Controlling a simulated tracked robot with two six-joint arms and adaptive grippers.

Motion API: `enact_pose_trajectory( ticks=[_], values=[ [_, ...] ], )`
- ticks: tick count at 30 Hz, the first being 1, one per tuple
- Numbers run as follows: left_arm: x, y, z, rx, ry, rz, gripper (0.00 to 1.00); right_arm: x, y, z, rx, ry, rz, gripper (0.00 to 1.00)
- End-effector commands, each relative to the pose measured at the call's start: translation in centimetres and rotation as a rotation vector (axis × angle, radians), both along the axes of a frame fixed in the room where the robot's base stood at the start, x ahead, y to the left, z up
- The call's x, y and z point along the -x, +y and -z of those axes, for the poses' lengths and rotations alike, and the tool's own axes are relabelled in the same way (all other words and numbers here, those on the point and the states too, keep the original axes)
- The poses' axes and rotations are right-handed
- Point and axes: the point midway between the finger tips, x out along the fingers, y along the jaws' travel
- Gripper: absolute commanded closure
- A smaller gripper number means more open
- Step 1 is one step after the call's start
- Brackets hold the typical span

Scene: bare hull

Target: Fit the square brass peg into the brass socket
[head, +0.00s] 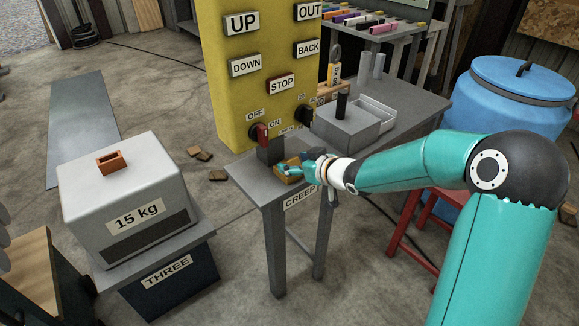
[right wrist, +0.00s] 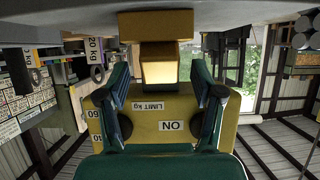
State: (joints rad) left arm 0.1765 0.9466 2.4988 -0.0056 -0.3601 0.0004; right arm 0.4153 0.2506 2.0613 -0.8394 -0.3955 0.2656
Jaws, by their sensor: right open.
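The brass socket (head: 287,177) is a small brass block on the front corner of the grey metal table. It also shows at the top of the upside-down right wrist view (right wrist: 156,24). The square brass peg (right wrist: 160,72) stands out from the socket there, narrower than it, seemingly upright in it; how deep it sits I cannot tell. In the head view I cannot pick the peg out behind the gripper. My right gripper (head: 305,166) is open at the socket, its fingers (right wrist: 162,100) either side of the peg with gaps. My left gripper is not in view.
A dark grey block (head: 271,150) stands just behind the socket. The yellow panel (head: 245,75) with labelled buttons rises behind the table (head: 251,169). A grey box with a black post (head: 345,125) stands farther back. A 15 kg case (head: 120,200) is at the left, a blue barrel (head: 515,100) at the right.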

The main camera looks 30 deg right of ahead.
Motion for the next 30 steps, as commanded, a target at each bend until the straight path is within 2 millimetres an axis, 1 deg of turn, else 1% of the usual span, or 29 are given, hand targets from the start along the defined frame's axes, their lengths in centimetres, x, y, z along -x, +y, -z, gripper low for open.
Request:
enact_pose_trajectory(
  ticks=[3, 9, 17, 21, 30],
  values=[
    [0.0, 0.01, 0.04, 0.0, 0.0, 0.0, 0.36, -0.61, 0.04, 0.27, -0.001, -0.001, 0.001, 0.33],
    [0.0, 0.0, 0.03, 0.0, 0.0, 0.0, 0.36, -0.6, 0.03, 0.28, 0.0, 0.0, 0.001, 0.33],
    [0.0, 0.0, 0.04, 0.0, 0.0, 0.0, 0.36, -0.57, 0.0, 0.27, 0.0, 0.0, 0.001, 0.77],
    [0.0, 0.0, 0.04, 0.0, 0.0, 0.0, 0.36, -0.55, -0.02, 0.28, 0.0, 0.0, 0.001, 1.0],
    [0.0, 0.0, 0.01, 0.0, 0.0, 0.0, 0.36, -0.56, -0.05, 0.14, 0.0, -0.003, 0.002, 1.0]
  ],
)
